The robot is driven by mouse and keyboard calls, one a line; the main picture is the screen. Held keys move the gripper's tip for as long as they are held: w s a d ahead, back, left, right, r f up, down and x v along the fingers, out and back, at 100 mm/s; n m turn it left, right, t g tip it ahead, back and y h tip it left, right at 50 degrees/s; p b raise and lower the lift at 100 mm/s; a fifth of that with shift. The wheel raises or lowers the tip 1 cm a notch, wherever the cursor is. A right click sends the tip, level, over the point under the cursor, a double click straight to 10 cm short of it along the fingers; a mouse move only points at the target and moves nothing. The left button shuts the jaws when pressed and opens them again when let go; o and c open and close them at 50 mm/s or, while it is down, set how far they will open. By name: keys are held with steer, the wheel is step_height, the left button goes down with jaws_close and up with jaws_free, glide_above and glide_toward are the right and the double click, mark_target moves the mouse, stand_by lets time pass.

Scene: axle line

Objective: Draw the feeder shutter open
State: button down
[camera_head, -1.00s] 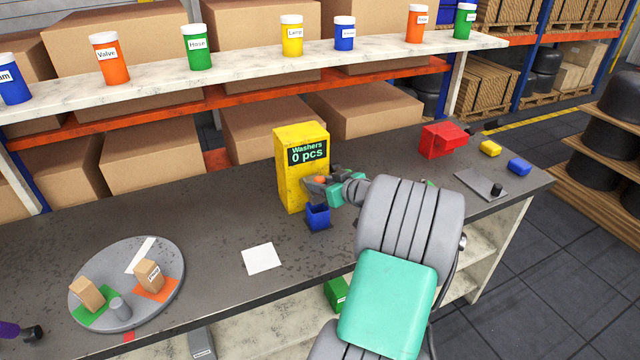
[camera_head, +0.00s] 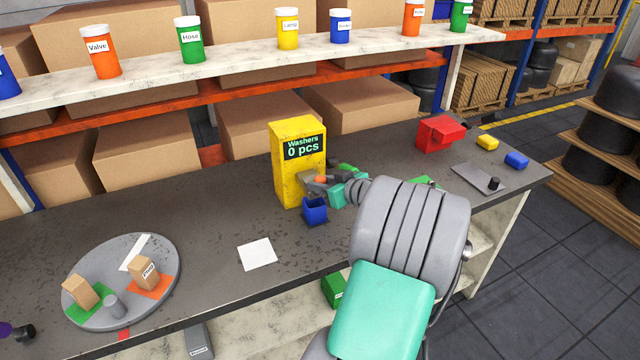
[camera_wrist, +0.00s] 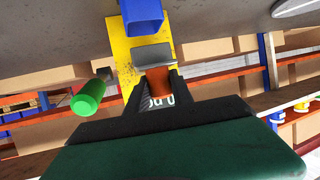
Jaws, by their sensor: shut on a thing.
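The yellow feeder (camera_head: 289,170) stands on the bench with a display reading "Washers 0 pcs". In the wrist view, the feeder (camera_wrist: 122,62) shows behind a grey spout plate (camera_wrist: 153,54). My gripper (camera_head: 322,181) is at the feeder's lower front. In the wrist view, my gripper (camera_wrist: 157,84) is shut on an orange-red piece (camera_wrist: 156,80), which appears to be the shutter's handle, just by the grey plate. A small blue bin (camera_head: 315,211) stands below the spout and looks empty. How far the shutter stands open is hidden by my fingers.
A white card (camera_head: 257,254) and a grey round turntable (camera_head: 170,275) with small boxes lie to the left. A green cylinder (camera_wrist: 88,97) is beside my gripper.

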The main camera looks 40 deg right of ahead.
steer(key=shift+s+f, duration=0.15)
steer(key=c, duration=1.3)
jaws_free()
steer(key=shift+s+a, duration=0.15)
steer(key=shift+s, duration=0.05)
steer(key=shift+o, duration=1.3)
steer(key=shift+w, duration=0.1)
steer(key=shift+r, duration=0.2)
